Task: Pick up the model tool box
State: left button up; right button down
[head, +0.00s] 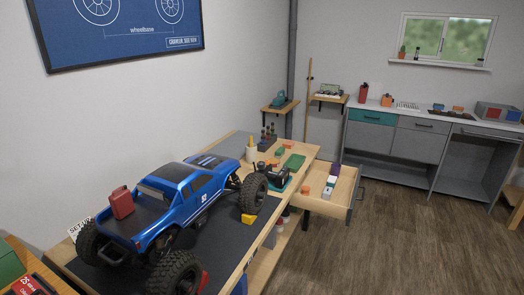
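I cannot tell for sure which thing is the model tool box. A small red container with a raised top (121,202) stands on the rear bed of the blue model truck (185,190); it looks more like a fuel can. Neither of my grippers is in view.
The truck stands on a dark mat (226,226). An open drawer (342,196) with small items juts out right of the bench. The wooden floor (400,245) is clear.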

aim_at(328, 192)
jog(key=i+l+z, duration=0.15)
jog(key=l, duration=0.3)
jog(key=i+l+z, duration=0.15)
jog(key=l, duration=0.25)
jog(key=i+l+z, duration=0.15)
jog(key=i+l, duration=0.15)
jog(key=l, duration=0.1)
